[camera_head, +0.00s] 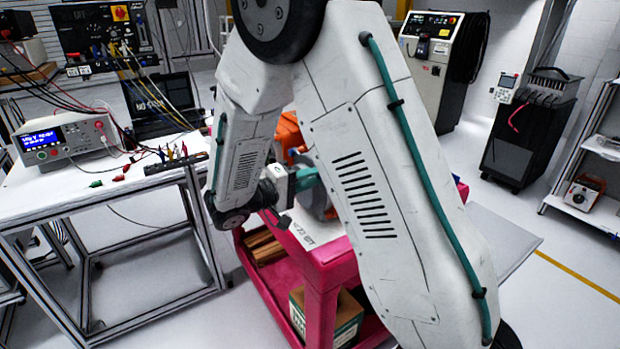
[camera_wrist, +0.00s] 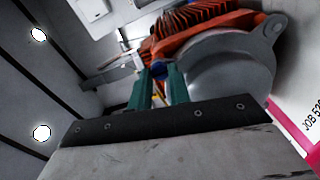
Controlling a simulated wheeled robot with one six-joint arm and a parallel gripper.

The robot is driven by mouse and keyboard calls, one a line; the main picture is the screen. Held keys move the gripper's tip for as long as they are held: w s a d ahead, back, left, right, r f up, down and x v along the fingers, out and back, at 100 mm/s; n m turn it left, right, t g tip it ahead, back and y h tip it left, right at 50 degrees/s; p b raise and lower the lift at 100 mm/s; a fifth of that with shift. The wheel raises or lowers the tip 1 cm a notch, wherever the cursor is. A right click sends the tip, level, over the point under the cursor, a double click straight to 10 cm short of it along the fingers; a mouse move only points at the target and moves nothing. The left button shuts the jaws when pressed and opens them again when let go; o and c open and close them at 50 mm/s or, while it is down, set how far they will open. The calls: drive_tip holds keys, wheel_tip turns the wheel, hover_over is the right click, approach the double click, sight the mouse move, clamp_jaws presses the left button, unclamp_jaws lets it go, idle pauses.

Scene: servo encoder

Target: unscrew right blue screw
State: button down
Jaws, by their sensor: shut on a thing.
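An orange motor (camera_wrist: 205,22) with fins and a round grey end cover (camera_wrist: 232,72) fills the upper right of the wrist view. In the head view the orange motor (camera_head: 287,130) is mostly hidden behind my arm. My gripper (camera_wrist: 159,80) reaches to the side of the cover with its two teal fingers nearly closed. A small dark blue piece, the blue screw (camera_wrist: 158,69), shows between the fingertips, and the gripper is shut on it. In the head view my gripper (camera_head: 306,179) is at the grey cover, its tips partly hidden by my arm. I see no second blue screw.
The motor stands on a pink cart (camera_head: 330,272) with boxes on its lower shelf. To the left, a white bench (camera_head: 110,178) carries a power supply (camera_head: 65,139), cables and a laptop. Open floor lies between the bench and the cart.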

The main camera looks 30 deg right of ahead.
drive_tip(key=m, duration=2.5)
idle(2.0)
idle(0.4)
